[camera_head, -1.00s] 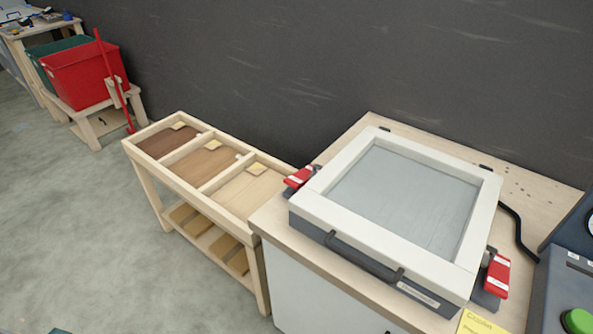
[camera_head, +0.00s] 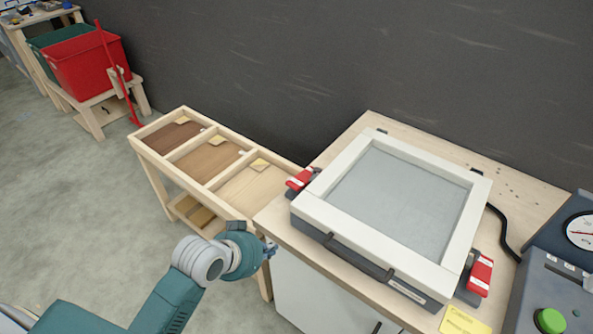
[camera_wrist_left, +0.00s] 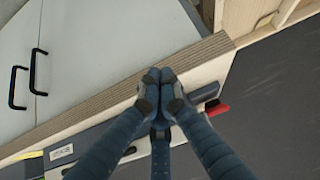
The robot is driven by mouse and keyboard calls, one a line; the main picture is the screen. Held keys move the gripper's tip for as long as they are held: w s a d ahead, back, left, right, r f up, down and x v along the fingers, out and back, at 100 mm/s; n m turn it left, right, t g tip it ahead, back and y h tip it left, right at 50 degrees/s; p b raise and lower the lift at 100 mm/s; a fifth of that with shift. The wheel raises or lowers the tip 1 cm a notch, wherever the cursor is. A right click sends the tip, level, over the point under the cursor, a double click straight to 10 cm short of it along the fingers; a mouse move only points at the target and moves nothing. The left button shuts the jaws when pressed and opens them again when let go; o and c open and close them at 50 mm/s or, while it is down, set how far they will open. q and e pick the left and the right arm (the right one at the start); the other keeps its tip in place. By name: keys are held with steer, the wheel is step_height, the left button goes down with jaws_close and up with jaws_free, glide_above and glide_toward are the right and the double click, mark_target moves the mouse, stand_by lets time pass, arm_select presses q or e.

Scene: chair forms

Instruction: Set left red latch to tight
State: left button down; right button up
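The left red latch (camera_head: 299,180) sits at the left side of the white-framed press (camera_head: 340,245), on the wooden bench top. In the left wrist view its red handle (camera_wrist_left: 217,108) shows just right of the fingers, partly hidden by them. My left gripper (camera_head: 270,249) is beside the bench's left front edge, below and left of the latch and apart from it. In the left wrist view the fingertips (camera_wrist_left: 159,75) are together with nothing seen between them. My right gripper is not in view.
A second red latch (camera_head: 480,277) is at the press's right side. A dark handle (camera_head: 360,258) runs along the press front. A wooden rack with compartments (camera_head: 190,160) stands close at left. A panel with a green button (camera_head: 550,321) and gauge (camera_head: 581,231) is at right.

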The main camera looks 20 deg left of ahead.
arm_select(q)
steer(key=w+a+r+t+h, duration=0.1)
steer(key=w+r+t, duration=0.3)
steer(key=w+r, duration=0.8)
step_height(320, 180, up, 4)
steer(key=shift+a+f+m+h, duration=0.1)
steer(key=shift+a+m+h, duration=0.3)
steer(key=shift+h, duration=0.1)
steer(key=shift+w+d, duration=0.1)
steer(key=shift+w, duration=0.05)
steer(key=p, duration=0.2)
glide_above(296, 183)
steer(key=w, duration=0.1)
steer(key=f, duration=0.4)
steer(key=shift+d+f, duration=0.25)
steer(key=shift+d, duration=0.15)
steer(key=f, duration=0.2)
steer(key=shift+s+a+f, duration=0.2)
steer(key=shift+s+f, duration=0.1)
steer(key=shift+s, duration=0.05)
steer(key=shift+s+a+f+p, duration=0.1)
steer(key=shift+s+f+p, duration=0.1)
steer(key=shift+f+p, duration=0.25)
steer(key=shift+f, duration=0.25)
